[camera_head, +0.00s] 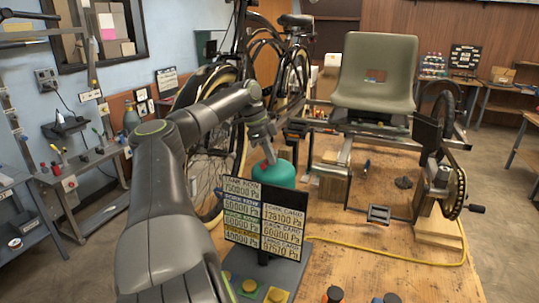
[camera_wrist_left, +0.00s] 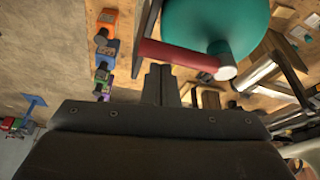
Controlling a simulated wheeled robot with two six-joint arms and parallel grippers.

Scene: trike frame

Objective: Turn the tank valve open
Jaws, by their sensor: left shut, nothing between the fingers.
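The teal tank (camera_head: 280,174) stands on the wooden workbench behind the sign board; its rounded body also shows at the top right of the left wrist view (camera_wrist_left: 213,22). A red valve handle (camera_wrist_left: 178,54) reaches left from a metal valve stem (camera_wrist_left: 222,62) in that view. A small red part of the handle (camera_head: 269,153) shows by my gripper in the head view. My left gripper (camera_head: 265,138) is above the tank. Its fingers (camera_wrist_left: 161,70) are shut and empty, with the tips close to the handle; I cannot tell if they touch. My right gripper is out of view.
A black board with pressure labels (camera_head: 266,215) stands in front of the tank. A trike frame with a grey seat (camera_head: 373,75) and a crank wheel (camera_head: 453,194) is to the right. A yellow hose (camera_head: 390,257) crosses the bench. Orange and green devices (camera_wrist_left: 107,24) show at upper left.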

